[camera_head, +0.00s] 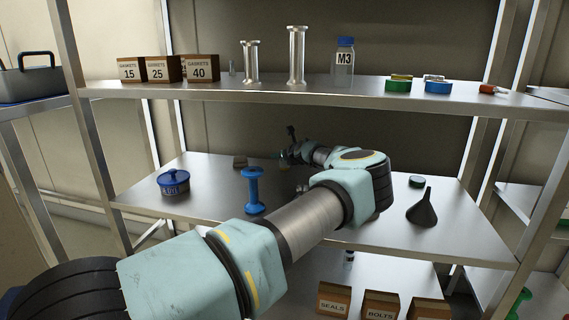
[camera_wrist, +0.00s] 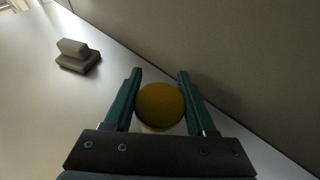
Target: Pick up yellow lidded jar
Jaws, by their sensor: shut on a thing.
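The yellow lidded jar (camera_wrist: 160,103) shows in the wrist view as a round, dull yellow lid with a thin pale edge of the body below it. My gripper (camera_wrist: 158,90) has one green finger on each side of the jar and is shut on it. In the head view my gripper (camera_head: 288,157) is at the back of the middle shelf (camera_head: 215,192), beyond my arm. The jar is mostly hidden there. I cannot tell whether the jar touches the shelf.
A small grey block (camera_wrist: 77,57) lies near the shelf's back edge. A blue lidded pot (camera_head: 173,184), a blue spool-shaped piece (camera_head: 254,190) and a dark funnel (camera_head: 423,209) stand on the same shelf. The upper shelf (camera_head: 290,97) hangs above my gripper.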

